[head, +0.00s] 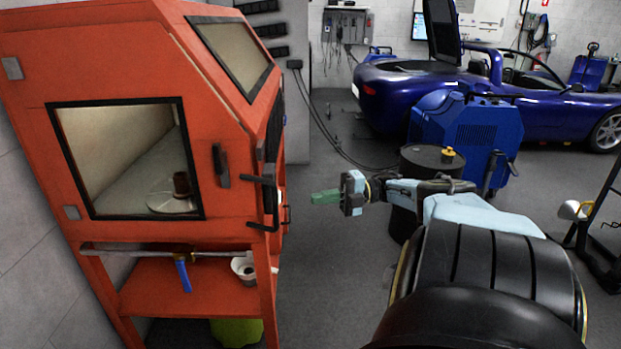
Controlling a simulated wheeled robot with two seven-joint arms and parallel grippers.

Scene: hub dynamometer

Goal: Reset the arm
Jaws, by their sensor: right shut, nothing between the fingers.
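My right arm reaches in from the lower right. Its gripper (318,197), with green fingers, is shut and empty. In the picture it lies over the open floor, just right of the orange cabinet (140,75), apart from the cabinet's handles as far as I can see. The gripper points left. My left gripper is not in view.
The cabinet has windows, a black door handle (221,166) and a lower shelf with a white cup (243,268). A black drum (432,158) and a blue machine (470,135) stand behind my right arm. A blue car (400,85) is farther back. Grey floor (335,270) is clear between.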

